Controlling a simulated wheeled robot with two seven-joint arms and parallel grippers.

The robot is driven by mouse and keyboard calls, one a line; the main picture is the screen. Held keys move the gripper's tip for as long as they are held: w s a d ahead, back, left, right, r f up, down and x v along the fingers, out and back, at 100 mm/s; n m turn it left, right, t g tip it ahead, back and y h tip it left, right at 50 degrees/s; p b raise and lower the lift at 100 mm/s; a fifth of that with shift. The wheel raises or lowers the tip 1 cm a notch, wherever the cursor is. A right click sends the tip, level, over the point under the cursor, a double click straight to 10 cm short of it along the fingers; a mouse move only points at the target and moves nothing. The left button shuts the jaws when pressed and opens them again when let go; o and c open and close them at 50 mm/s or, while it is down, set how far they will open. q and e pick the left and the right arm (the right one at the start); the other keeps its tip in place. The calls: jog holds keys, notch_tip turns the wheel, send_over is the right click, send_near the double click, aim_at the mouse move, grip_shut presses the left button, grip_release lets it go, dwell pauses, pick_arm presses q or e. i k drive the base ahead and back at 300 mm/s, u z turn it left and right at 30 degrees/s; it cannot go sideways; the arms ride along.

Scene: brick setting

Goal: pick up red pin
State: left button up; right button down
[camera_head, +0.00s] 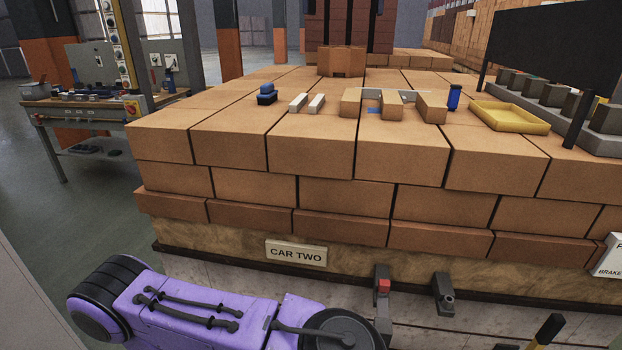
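A small red piece (383,286) shows on a grey metal bracket (381,310) on the front side of the brick car, below the stack and right of the "CAR TWO" sign. It may be the red pin; it is too small to tell its full shape. A second grey bracket (443,294) to its right has no red piece visible. Neither of my grippers can be seen, so nothing shows in their hold.
A brick stack (318,192) on the car fills the middle. On top are a blue item (267,95), pale bars (307,103), a blue cylinder (454,97) and a yellow tray (510,116). A black-and-yellow handle (549,328) rises at lower right. A workbench (95,105) stands left.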

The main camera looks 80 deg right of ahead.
aim_at(384, 285)
jog(key=i, duration=0.9)
jog(key=z, duration=2.8)
